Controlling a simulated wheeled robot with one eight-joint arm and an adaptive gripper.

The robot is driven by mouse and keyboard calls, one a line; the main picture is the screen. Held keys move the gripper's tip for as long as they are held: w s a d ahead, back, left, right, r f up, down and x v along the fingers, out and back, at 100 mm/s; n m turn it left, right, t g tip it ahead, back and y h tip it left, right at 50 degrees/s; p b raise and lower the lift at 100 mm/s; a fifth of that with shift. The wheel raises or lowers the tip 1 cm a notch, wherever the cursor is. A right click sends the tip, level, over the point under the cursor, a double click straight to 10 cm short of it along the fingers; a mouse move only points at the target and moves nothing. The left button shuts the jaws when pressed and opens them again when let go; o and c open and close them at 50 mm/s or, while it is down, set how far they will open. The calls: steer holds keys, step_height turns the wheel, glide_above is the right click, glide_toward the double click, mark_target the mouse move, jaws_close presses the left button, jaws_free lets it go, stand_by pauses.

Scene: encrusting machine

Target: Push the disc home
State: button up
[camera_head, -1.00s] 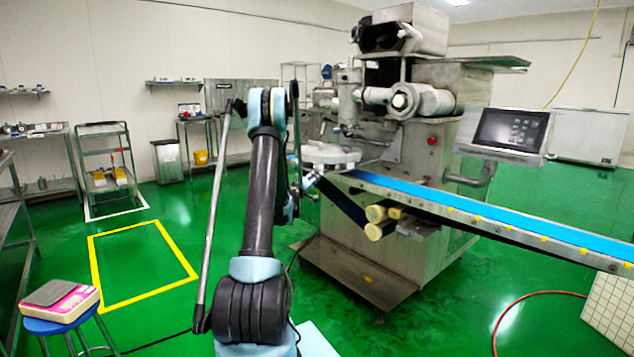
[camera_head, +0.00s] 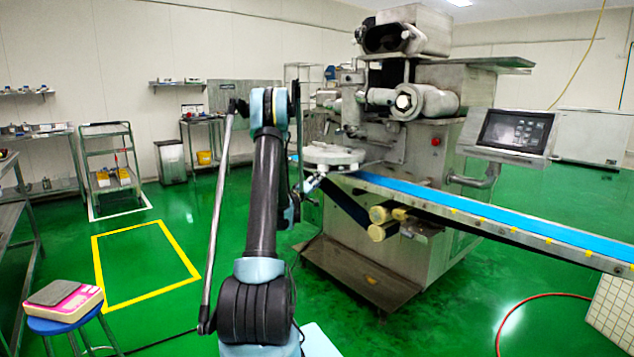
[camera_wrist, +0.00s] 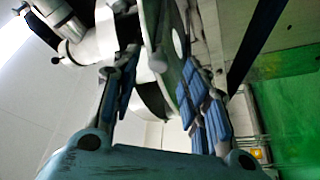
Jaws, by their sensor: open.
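The pale round disc (camera_head: 333,154) lies flat at the left end of the blue conveyor, on the front of the encrusting machine (camera_head: 405,190). My gripper (camera_wrist: 160,66) is open, with one blue-padded finger on each side in the wrist view. A round, edge-on part (camera_wrist: 172,45) shows between and beyond the fingers, close to the right one; I cannot tell whether it is the disc or whether they touch. In the head view, my gripper is just below and left of the disc, partly hidden by my arm. How the disc is seated is not clear.
The blue conveyor (camera_head: 480,212) runs from the disc to the lower right. A control screen (camera_head: 514,130) stands above it. A stool with a pink scale (camera_head: 63,299) is at lower left. A red hose (camera_head: 530,298) lies on the floor. The yellow-marked floor area (camera_head: 148,264) is clear.

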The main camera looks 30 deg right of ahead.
steer(key=v, duration=0.9)
steer(key=shift+a, duration=0.2)
steer(key=shift+f, duration=0.1)
